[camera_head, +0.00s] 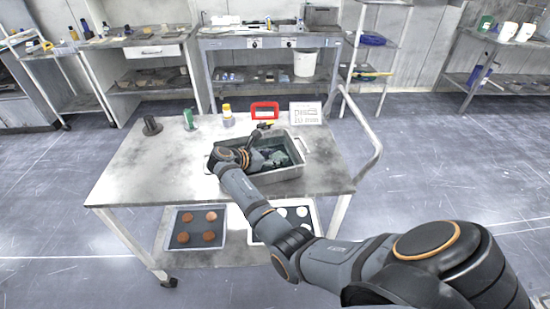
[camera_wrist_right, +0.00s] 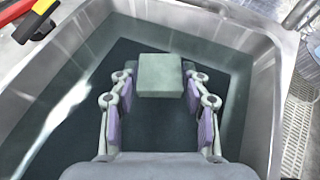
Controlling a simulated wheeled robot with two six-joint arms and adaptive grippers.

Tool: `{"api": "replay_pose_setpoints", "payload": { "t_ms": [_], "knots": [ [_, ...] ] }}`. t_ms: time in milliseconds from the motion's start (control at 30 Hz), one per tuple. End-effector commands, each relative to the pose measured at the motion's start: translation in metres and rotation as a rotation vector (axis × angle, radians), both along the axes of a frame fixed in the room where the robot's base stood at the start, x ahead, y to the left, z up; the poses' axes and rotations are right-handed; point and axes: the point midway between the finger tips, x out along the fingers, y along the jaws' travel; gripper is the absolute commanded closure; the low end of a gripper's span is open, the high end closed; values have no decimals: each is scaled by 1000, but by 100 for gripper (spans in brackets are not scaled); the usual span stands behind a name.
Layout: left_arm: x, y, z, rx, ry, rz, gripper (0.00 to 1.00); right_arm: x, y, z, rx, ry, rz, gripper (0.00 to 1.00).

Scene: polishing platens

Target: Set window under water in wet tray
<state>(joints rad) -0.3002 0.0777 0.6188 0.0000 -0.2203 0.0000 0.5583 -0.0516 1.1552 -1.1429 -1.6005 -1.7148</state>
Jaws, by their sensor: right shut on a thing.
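The wet tray (camera_head: 283,174) is a grey metal tub on the trolley's top, holding dark water. In the right wrist view its inner wall (camera_wrist_right: 245,50) surrounds my right gripper (camera_wrist_right: 160,88). That gripper is shut on a pale grey-green square block (camera_wrist_right: 160,75), which looks like the window, held between the purple-padded fingers. The block is over or in the water inside the tray; I cannot tell how deep. In the head view my right gripper (camera_head: 268,160) reaches into the tray and hides the block. My left gripper is not in view.
A yellow-capped bottle (camera_head: 227,117), a green bottle (camera_head: 188,119) and a dark cup (camera_head: 151,126) stand at the back left. The trolley top (camera_head: 150,170) is clear at left.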

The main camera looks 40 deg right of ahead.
Motion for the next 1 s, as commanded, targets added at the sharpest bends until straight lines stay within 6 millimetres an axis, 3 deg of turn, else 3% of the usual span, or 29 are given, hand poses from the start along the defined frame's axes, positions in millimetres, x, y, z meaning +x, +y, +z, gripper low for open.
{"api": "replay_pose_setpoints", "payload": {
  "t_ms": [33, 200, 567, 800, 1000],
  "knots": [
    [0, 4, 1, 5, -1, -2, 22, 0, 0, -1, -1, 1, 0, 52],
    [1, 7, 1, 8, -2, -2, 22, 0, -1, -1, -1, 0, 0, 31],
    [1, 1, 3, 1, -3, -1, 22, 0, 1, 5, 0, -1, 0, 31],
    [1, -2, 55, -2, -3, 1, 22, -3, 46, 37, 3, 3, 3, 31],
    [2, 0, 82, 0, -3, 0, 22, -5, 86, 53, 0, 1, 2, 31]
  ]
}}
